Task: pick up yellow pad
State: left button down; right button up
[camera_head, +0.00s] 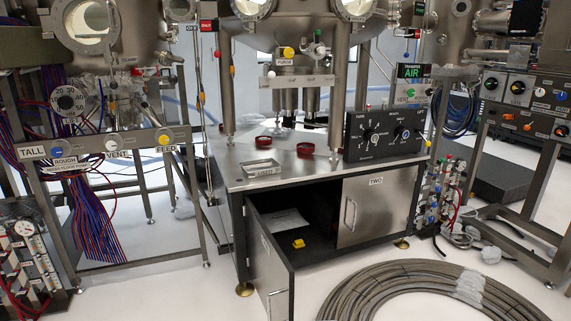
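A small yellow pad (299,243) lies inside the open left compartment of the metal cabinet (320,184). It is low in the dark interior, near the front opening. A white sheet (287,219) lies behind it, a little to the left. The left cabinet door (271,264) stands swung open toward the front. Neither of my grippers is in view.
The right cabinet door (376,206), marked TWO, is shut. A coiled grey hose (350,291) covers the floor at the front right. A black control box (385,133) and red rings stand on the cabinet top. Floor at the front left is clear.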

aim_at(298, 244)
jog(key=k, duration=0.6)
jog(key=u, duration=1.6)
jog(key=l+u, duration=0.3)
jog(key=u, duration=0.15)
jog(key=l+u, duration=0.3)
jog(key=u, duration=0.15)
jog(key=k+l, duration=0.15)
jog(key=l, duration=0.4)
jog(key=k+l, duration=0.1)
jog(key=l, duration=0.45)
jog(key=k+l, duration=0.15)
jog(key=l, duration=0.4)
jog(key=k+l, duration=0.1)
jog(key=l, duration=0.45)
jog(key=k+l, duration=0.15)
jog(key=l, duration=0.4)
jog(key=k+l, duration=0.15)
jog(key=l, duration=0.4)
jog(key=k+l, duration=0.1)
jog(key=l, duration=0.4)
jog(key=k+l, duration=0.15)
jog(key=l, duration=0.4)
